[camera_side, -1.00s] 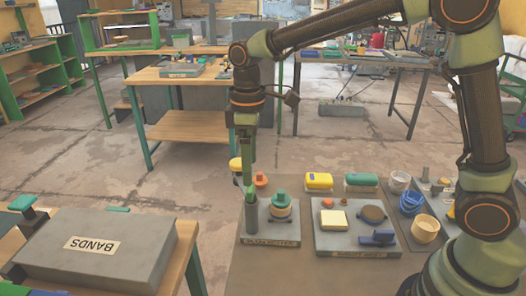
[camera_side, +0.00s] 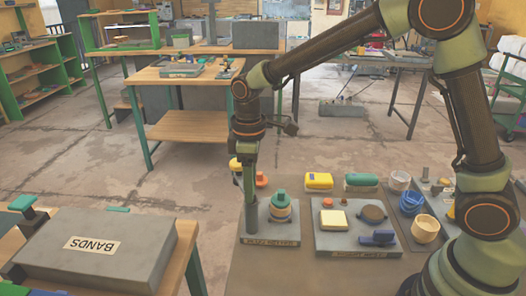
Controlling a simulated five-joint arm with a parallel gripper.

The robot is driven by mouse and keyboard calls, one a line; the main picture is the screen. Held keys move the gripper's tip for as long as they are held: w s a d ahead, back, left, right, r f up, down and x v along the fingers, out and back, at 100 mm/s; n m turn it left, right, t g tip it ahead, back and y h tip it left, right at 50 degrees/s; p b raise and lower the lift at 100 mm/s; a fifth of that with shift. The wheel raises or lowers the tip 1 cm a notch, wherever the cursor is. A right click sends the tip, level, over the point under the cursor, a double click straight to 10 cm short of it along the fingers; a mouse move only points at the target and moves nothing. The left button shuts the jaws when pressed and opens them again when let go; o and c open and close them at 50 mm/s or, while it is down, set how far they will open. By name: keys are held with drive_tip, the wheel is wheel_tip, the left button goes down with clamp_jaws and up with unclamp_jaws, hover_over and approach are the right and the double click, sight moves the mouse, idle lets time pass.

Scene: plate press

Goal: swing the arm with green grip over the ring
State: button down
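My gripper (camera_side: 251,222) points straight down at the left end of the left grey plate (camera_side: 285,238). Its fingers are at the place of the upright green grip, which they now cover almost wholly. I cannot tell whether they are closed on it. I cannot make out a separate ring there. The swing arm itself is not clearly visible.
A second grey plate (camera_side: 352,248) to the right carries a cream block, a brown disc and a blue handle. Yellow and green blocks (camera_side: 361,181) stand behind. Cups and a blue coil (camera_side: 411,203) are at the right. A BANDS box (camera_side: 100,250) lies on the left table.

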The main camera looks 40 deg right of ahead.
drive_tip(key=shift+m, duration=0.3)
drive_tip(key=m, duration=1)
drive_tip(key=shift+m, duration=0.3)
drive_tip(key=shift+r+m, duration=0.1)
drive_tip(key=shift+m, duration=1.7)
drive_tip(key=shift+c, duration=1.2)
unclamp_jaws()
